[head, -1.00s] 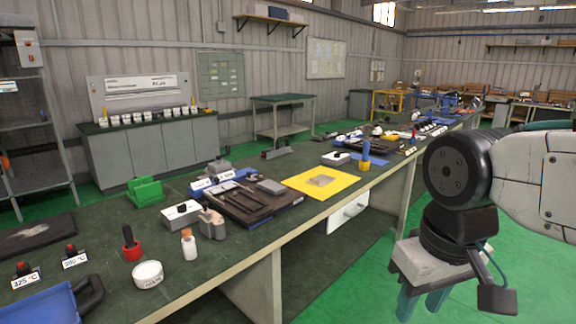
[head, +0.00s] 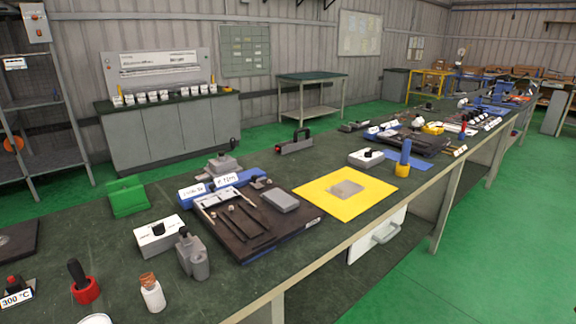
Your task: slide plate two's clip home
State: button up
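A dark flat board (head: 285,233) lies on the green-topped bench, with several thin rods and a grey block (head: 281,200) on it. Blue holders with white labels (head: 192,191) stand at its back edge. A second dark board (head: 436,149) lies farther along the bench, with white labelled pieces at its left. I cannot tell which of these is plate two, and a clip is too small to make out. My gripper and arm are not in view in this frame.
A yellow mat (head: 318,205) with a grey patch lies right of the near board. A grey white-topped box (head: 158,237), grey canister (head: 192,257) and small bottle (head: 152,293) stand front left. Green floor is free at right.

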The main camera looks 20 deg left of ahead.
aim_at(256, 182)
jog(key=u, duration=0.15)
jog(key=i, duration=0.7)
jog(key=u, duration=0.75)
jog(key=i, duration=0.4)
jog(key=u, duration=0.35)
